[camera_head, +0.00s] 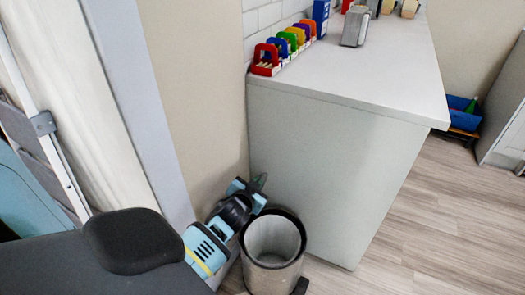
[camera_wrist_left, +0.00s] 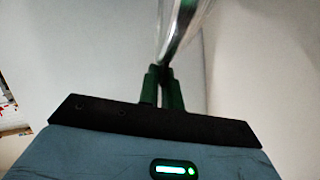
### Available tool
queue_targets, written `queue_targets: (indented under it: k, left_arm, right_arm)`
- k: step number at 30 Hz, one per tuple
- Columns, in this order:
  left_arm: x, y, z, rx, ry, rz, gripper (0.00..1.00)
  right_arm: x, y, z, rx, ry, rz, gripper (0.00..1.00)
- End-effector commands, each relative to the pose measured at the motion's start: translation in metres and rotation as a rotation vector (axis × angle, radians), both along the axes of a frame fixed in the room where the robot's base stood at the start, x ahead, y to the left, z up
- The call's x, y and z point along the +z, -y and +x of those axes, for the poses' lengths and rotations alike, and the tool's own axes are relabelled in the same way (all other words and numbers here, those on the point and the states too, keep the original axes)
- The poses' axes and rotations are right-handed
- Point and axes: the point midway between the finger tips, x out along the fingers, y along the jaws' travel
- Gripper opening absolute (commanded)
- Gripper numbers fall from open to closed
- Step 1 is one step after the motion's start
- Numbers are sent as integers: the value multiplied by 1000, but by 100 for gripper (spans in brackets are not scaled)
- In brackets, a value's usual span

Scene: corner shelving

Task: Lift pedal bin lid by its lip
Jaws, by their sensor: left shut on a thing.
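My left gripper (camera_head: 259,183) reaches in from the left, just behind the bin's rim. In the left wrist view its green fingers (camera_wrist_left: 162,72) are shut on a thin, shiny curved edge, which looks like the pedal bin lid (camera_wrist_left: 182,30). The exact contact is hidden in the head view. My right gripper is not in view.
The white counter (camera_head: 310,170) stands close to the bin's right. Coloured holders (camera_head: 284,46) and a grey metal object (camera_head: 355,27) are on its top. A blue crate (camera_head: 462,112) lies at the far right. Wooden floor (camera_head: 430,215) is clear to the right.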

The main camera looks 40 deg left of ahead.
Motion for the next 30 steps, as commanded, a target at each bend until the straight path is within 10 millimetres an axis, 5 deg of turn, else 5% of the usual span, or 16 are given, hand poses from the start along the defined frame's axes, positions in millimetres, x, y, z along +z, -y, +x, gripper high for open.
queue_targets:
  k: [17, 18, 21, 30]
  left_arm:
    - [-3, -10, -5, 4, -14, 8, 0]
    - [-3, -10, -5, 4, -14, 8, 12]
    - [-3, -9, -5, 4, -15, 7, 25]
    - [-4, -8, -5, 4, -16, 3, 26]
  right_arm:
    - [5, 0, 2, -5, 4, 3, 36]
    - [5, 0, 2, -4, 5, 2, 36]
    - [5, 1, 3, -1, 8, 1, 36]
    - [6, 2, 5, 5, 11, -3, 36]
